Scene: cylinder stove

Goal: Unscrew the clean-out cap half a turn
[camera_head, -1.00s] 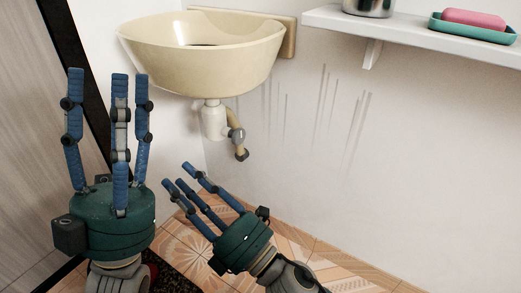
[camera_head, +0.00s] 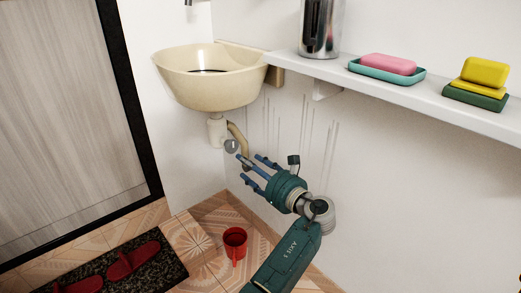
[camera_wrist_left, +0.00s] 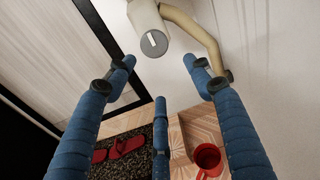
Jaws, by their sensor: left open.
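The clean-out cap (camera_head: 231,146) is a round grey disc with a pale bar, on the white trap (camera_head: 216,131) under the cream basin (camera_head: 209,78). In the left wrist view the cap (camera_wrist_left: 154,43) faces my camera, ahead of and above my fingers. My left gripper (camera_head: 248,165) is just right of and below the cap in the head view, fingers pointing towards it. Its blue fingers are spread, with nothing between them, and it also shows in the left wrist view (camera_wrist_left: 160,80). The fingers appear apart from the cap. My right gripper is out of view.
A beige drain pipe (camera_wrist_left: 196,30) bends to the wall right of the trap. A red mug (camera_head: 235,243) stands on the tiles below. Red slippers (camera_head: 133,262) lie on a dark mat at left. A shelf (camera_head: 437,97) holding soaps and a metal container juts out at right.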

